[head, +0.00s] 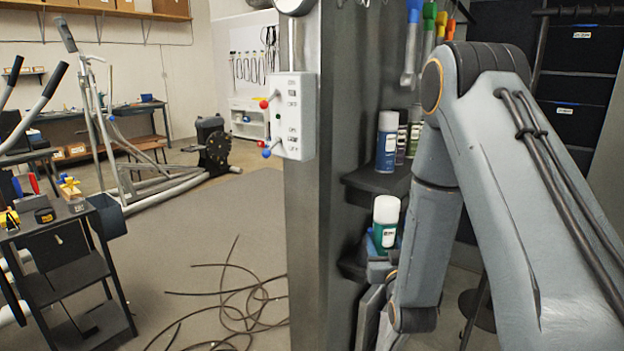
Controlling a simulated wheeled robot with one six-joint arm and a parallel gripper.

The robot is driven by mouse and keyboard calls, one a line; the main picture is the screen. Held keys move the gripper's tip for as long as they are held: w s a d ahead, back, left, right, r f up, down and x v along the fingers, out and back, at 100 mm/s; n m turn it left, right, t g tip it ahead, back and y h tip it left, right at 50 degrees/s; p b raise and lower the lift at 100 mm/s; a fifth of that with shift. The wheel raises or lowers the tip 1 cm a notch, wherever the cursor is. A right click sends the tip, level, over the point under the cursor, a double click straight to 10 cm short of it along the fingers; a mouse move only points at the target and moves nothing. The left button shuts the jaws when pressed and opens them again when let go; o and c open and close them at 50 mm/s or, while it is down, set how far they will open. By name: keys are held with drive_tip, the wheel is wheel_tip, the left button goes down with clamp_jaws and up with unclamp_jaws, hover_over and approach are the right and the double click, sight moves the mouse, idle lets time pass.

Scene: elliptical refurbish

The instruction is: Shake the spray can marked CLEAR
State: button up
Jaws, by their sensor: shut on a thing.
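A spray can with a white cap and a green body (386,225) stands roughly upright at the front of the dark post. My gripper (381,254) is at the lower part of this can and is shut on it. Most of the gripper is hidden behind my arm and the can. The label is too small to read, so I cannot tell whether it says CLEAR. A blue spray can with a white cap (387,145) stands on the shelf (377,181) above, apart from my gripper. Darker cans (402,143) stand beside it, partly hidden.
A dark metal post (315,200) with a switch box (294,115) stands left of the can. Coloured-handled tools (411,45) hang above the shelf. Loose cables (240,300) lie on the floor. A small cart (62,260) and an elliptical frame (125,180) stand at the left.

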sight(389, 221)
drive_tip(key=shift+s+r, duration=0.1)
drive_tip(key=shift+r, duration=3.9)
drive_tip(key=shift+f, duration=3.9)
drive_tip(key=shift+r, duration=0.2)
drive_tip(key=shift+r, duration=0.1)
drive_tip(key=shift+r, duration=3.55)
drive_tip(key=shift+f, duration=3.85)
wheel_tip(389, 221, up, 8)
drive_tip(key=shift+f, duration=0.1)
wheel_tip(389, 221, down, 8)
drive_tip(key=shift+r, duration=0.3)
